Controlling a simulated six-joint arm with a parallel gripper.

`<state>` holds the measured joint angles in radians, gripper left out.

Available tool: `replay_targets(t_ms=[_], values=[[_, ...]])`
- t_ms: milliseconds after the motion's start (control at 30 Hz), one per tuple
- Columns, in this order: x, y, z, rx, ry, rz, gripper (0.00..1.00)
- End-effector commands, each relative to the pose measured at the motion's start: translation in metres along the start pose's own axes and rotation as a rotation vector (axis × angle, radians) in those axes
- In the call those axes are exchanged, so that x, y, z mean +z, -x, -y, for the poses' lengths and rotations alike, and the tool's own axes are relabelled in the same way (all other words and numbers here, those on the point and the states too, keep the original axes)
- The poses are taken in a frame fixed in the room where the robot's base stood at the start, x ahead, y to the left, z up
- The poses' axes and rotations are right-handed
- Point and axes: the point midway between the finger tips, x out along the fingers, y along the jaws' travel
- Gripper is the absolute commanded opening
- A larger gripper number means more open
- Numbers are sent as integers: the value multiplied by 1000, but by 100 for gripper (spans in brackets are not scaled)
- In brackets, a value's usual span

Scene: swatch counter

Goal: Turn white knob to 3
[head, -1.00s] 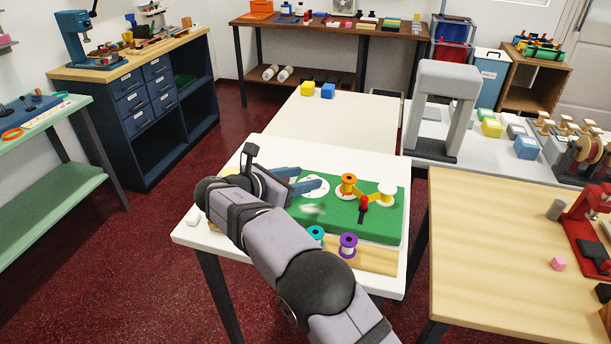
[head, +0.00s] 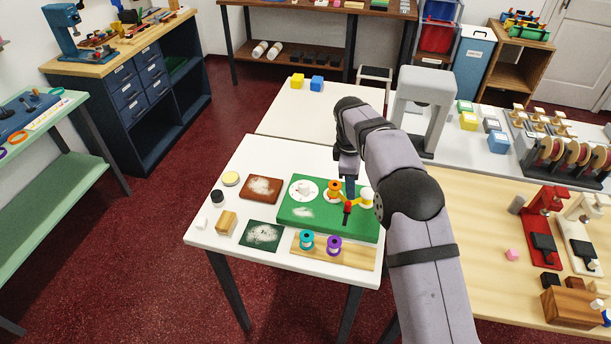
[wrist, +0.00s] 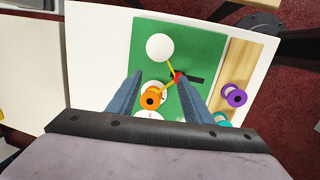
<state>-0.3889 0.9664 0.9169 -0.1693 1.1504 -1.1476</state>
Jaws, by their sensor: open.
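The white knob (head: 305,188) stands on a round white dial (head: 294,197) at the far left part of the green board (head: 325,232). The dial's marks are too small to read. My gripper (head: 350,196) hangs open over the board, to the right of the knob and near the orange spool (head: 335,187). In the wrist view my two blue fingers (wrist: 159,78) are apart. The orange spool (wrist: 151,97) shows between them, with nothing gripped. White parts below the orange spool are mostly hidden by it and by my gripper.
Teal (head: 306,240) and purple (head: 334,245) spools stand on a wooden strip in front. Brown (head: 261,190) and dark green (head: 262,235) pads lie left.

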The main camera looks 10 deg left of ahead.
Motion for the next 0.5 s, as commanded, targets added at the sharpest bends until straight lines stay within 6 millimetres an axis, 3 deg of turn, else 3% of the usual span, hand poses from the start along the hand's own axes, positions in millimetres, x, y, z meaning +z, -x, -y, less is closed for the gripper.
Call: replay_targets(t_ms=[100,233,367,500], values=[[-46,5,4,-29,-151,-185,46],[-85,17,2,-62,-302,-341,46],[-109,27,-4,-85,-440,-444,46],[-110,27,-9,-82,-510,-451,46]])
